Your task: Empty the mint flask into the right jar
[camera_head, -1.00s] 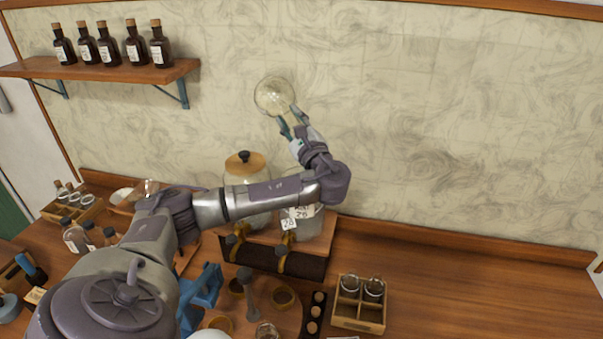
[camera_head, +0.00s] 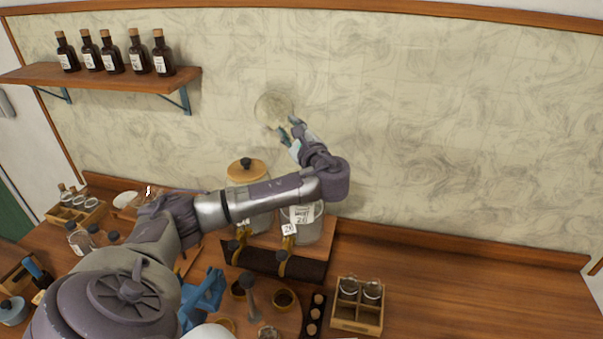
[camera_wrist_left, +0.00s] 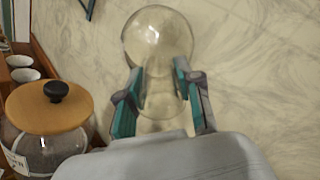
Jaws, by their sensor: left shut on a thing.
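A clear, round glass flask (camera_head: 273,108) is up in front of the wall, held by my left gripper (camera_head: 288,132). In the left wrist view the flask's bulb (camera_wrist_left: 158,38) sits beyond the fingertips, and the fingers of the gripper (camera_wrist_left: 163,85) are shut around its narrower part. I see no mint colour or contents in it. The right jar (camera_head: 312,228), clear glass with a white label, stands below on a wooden stand, partly hidden by my left arm. The left jar's round wooden lid (camera_head: 246,170) shows behind the arm; it is also in the wrist view (camera_wrist_left: 50,108). My right gripper is out of view.
Taps on a dark-fronted stand (camera_head: 275,262) face the front. A small wooden crate (camera_head: 357,318) with glass jars is right of it. A shelf (camera_head: 110,77) with several dark bottles is at upper left. The right part of the counter (camera_head: 470,285) is clear.

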